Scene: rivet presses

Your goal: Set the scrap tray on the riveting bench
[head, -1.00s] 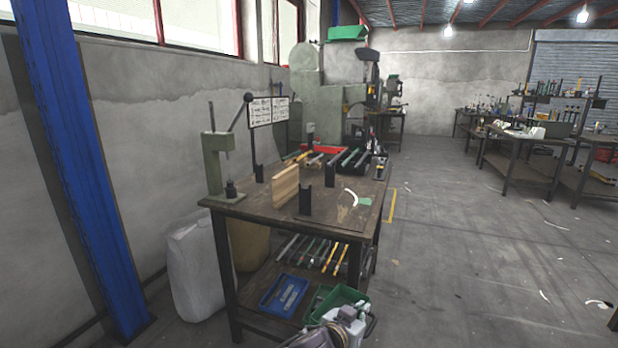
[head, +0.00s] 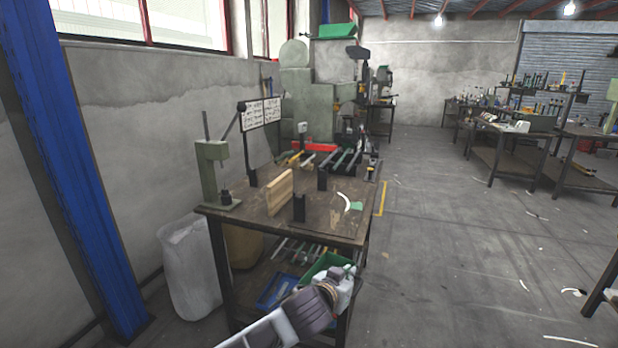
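The scrap tray, a small green open tray (head: 312,270), is at the front right of the riveting bench (head: 235,205), appearing just below the height of its top edge. My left gripper (head: 343,277) is at the tray's right side and appears shut on its rim. The fingertips are hard to make out, and the gripper hides part of the tray. The bench is a dark table with a lower shelf. My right gripper is out of view.
On the bench stand a green hand press (head: 212,172), a wooden board (head: 281,193), black uprights (head: 299,207), a white curved strip (head: 344,201) and a green piece (head: 356,206). A blue tray (head: 272,292) lies on the lower shelf. The front left top is fairly clear.

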